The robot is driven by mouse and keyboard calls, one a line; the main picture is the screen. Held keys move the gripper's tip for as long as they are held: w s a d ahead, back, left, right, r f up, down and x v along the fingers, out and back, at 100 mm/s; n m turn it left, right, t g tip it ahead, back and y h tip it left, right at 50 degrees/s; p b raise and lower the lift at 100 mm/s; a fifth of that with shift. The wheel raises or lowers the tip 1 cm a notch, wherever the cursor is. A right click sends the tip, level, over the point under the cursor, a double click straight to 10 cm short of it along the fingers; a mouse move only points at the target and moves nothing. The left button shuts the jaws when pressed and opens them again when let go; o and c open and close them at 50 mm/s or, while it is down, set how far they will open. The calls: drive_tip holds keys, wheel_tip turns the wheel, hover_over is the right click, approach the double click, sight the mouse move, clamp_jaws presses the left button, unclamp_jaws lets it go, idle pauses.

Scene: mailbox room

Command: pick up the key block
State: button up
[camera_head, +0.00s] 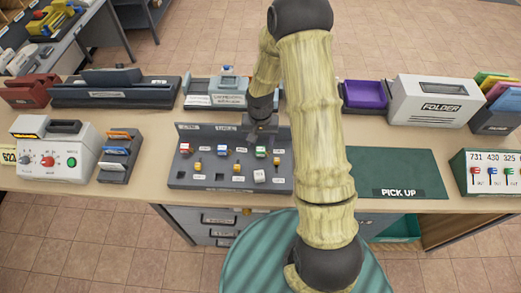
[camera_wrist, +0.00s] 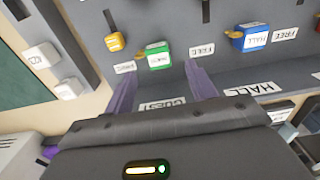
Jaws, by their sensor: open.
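A dark grey key board (camera_head: 205,184) on the counter holds several small coloured key blocks. A green block (camera_head: 261,152) sits in its upper row, with a blue block (camera_head: 221,149) and a red block (camera_head: 186,148) to its left. My gripper (camera_head: 262,130) is over the back of the board. In the wrist view my open gripper (camera_wrist: 162,70) has its purple fingers apart, with the green block (camera_wrist: 156,55) just beyond and between the tips. The blue block (camera_wrist: 249,37), labelled HALL, is to the right, and a yellow block (camera_wrist: 114,41) is to the left. Nothing is held.
A white block (camera_head: 260,177) sits low on the board. A green PICK UP mat (camera_head: 395,170) is clear, to the right of my arm. A grey-white machine (camera_head: 52,150) stands at left, a purple tray (camera_head: 364,95) and FOLDER box (camera_head: 435,103) at back right.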

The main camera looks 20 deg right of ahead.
sight(261, 149)
idle(0.3)
drive_tip(key=f, duration=0.1)
drive_tip(key=f+p, duration=0.1)
drive_tip(key=f, duration=0.1)
drive_tip(key=f+p, duration=0.1)
drive_tip(key=f, duration=0.1)
drive_tip(key=shift+s, duration=0.25)
drive_tip(key=shift+f, duration=0.1)
drive_tip(key=shift+w, duration=0.1)
drive_tip(key=c, duration=1.1)
